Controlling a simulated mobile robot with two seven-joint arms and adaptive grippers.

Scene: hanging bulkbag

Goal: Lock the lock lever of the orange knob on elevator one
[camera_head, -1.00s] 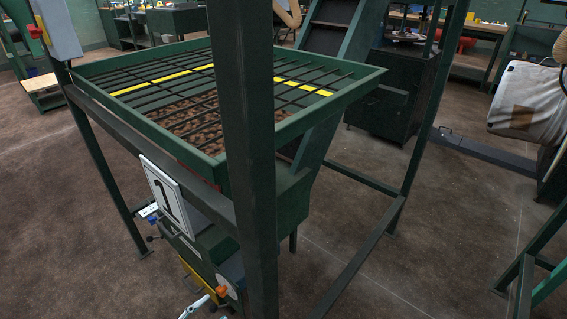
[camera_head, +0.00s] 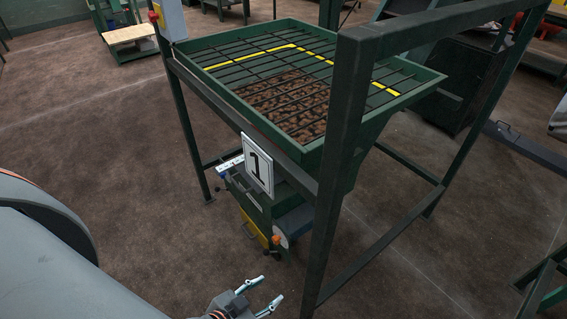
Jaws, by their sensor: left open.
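Elevator one is a dark green hopper frame (camera_head: 262,128) with a white number 1 placard (camera_head: 258,165) on its side. Low beneath the placard sits an orange knob (camera_head: 276,239), small in the picture, beside a pale round part. Its lock lever is too small to make out. My left gripper (camera_head: 271,288) is at the bottom centre, its two pale fingers apart and empty. It shows below the orange knob in the picture, apart from it. My right gripper is not in view.
A dark green post (camera_head: 335,180) of the frame stands just right of the knob. A yellow panel (camera_head: 252,228) and a small black knob (camera_head: 248,231) are left of it. Open brown floor (camera_head: 130,160) lies left of the frame.

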